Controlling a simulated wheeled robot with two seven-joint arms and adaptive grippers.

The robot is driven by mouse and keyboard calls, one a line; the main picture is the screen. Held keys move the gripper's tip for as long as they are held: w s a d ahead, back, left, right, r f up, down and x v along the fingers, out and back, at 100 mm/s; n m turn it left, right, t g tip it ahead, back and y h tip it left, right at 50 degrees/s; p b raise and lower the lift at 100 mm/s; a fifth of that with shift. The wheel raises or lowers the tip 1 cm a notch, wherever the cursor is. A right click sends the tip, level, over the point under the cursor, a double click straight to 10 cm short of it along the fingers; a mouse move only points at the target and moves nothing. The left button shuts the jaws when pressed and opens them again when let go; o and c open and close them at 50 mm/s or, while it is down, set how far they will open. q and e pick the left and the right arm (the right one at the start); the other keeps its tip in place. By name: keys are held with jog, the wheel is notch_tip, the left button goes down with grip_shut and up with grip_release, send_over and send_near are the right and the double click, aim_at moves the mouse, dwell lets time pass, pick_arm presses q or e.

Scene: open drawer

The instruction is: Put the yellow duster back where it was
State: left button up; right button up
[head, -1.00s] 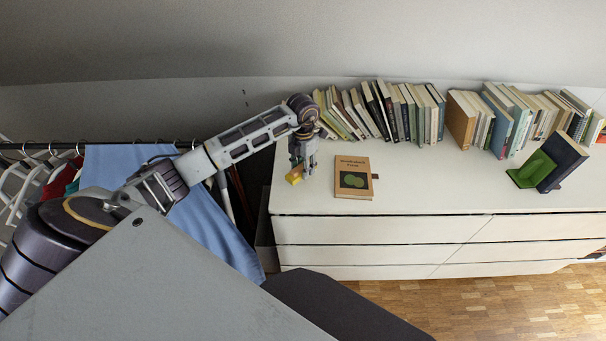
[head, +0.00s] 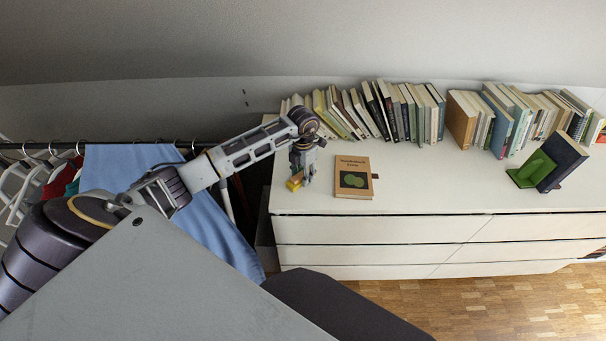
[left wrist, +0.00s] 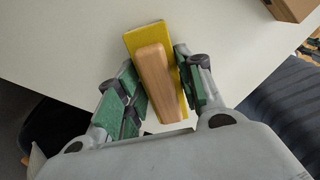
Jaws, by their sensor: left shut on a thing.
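The yellow duster (head: 293,184) shows in the head view at the left end of the white dresser top, under my left gripper (head: 301,176). In the left wrist view the duster (left wrist: 143,40) is a yellow block with a wooden handle (left wrist: 158,80). My left gripper (left wrist: 160,88) has its two green-padded fingers on either side of the handle and is shut on it. The duster is over or on the white surface near its edge; I cannot tell if it touches. My right gripper is not in view.
A tan book (head: 353,165) lies flat just right of the gripper. Rows of books (head: 400,110) stand along the back wall. A green bookend (head: 530,170) with a dark book is at the right. The middle of the dresser top (head: 430,185) is clear.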

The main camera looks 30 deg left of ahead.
pick_arm(q)
jog(key=o, duration=0.9)
jog(key=shift+c, duration=0.2)
jog(key=shift+o, duration=0.6)
notch_tip(320, 180, up, 6)
jog(key=shift+f, duration=0.1)
notch_tip(320, 180, up, 5)
jog(key=shift+f, duration=0.15)
jog(key=shift+r, duration=0.85)
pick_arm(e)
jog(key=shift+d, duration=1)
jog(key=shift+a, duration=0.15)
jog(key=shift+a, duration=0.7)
